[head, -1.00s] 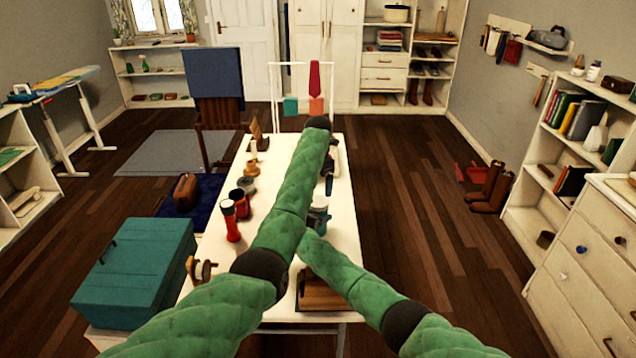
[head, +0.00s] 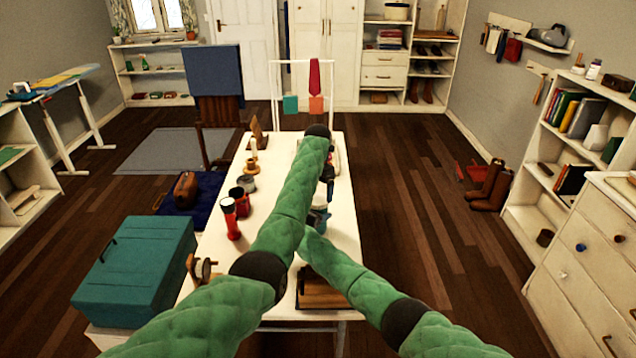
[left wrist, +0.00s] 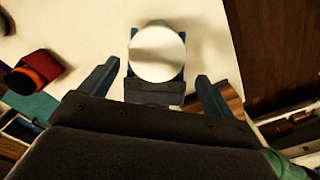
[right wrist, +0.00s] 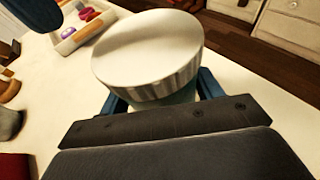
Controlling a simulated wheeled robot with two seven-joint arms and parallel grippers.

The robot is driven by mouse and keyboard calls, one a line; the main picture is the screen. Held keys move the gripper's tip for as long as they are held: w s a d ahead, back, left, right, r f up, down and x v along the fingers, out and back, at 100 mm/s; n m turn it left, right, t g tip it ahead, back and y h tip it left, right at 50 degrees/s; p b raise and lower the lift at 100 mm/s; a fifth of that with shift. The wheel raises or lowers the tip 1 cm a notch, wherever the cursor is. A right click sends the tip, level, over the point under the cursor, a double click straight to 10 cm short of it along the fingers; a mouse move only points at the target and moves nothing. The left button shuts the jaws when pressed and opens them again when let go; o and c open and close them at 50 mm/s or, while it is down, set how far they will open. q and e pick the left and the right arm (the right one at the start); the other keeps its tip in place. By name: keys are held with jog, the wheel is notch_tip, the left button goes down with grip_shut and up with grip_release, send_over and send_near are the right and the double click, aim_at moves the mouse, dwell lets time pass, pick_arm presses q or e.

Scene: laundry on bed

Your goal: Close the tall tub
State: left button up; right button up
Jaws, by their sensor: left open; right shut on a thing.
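The tall tub (right wrist: 178,96) has a pale teal body under a wide white lid (right wrist: 148,50) with a ridged rim. In the right wrist view, my right gripper (right wrist: 160,100) is shut on the tub's body, a blue finger on each side below the lid. In the left wrist view, the lid (left wrist: 157,52) shows from above as a white disc. My left gripper (left wrist: 157,75) is open and empty above it, fingers spread wider than the lid. In the head view, my arms hide most of the tub. I cannot tell whether the lid is fully seated.
A red torch (head: 230,220) and other small items stand along the table's (head: 215,255) left side. A wooden board (head: 318,292) lies near its front edge. A teal chest (head: 135,270) is at the left. Several colourful items sit in a tray (right wrist: 85,25) beyond the tub.

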aim_at(318, 200)
pick_arm(q)
jog(key=shift+f, duration=2.3)
jog(key=c, duration=1)
jog(key=shift+s+d+m, duration=0.1)
jog(key=shift+m, duration=0.8)
jog(key=shift+s+d+m, duration=0.1)
jog(key=shift+m, duration=0.8)
jog(key=o, duration=1.1)
jog(key=shift+w+a, duration=0.1)
jog(key=shift+a, duration=0.1)
jog(key=shift+w, duration=0.1)
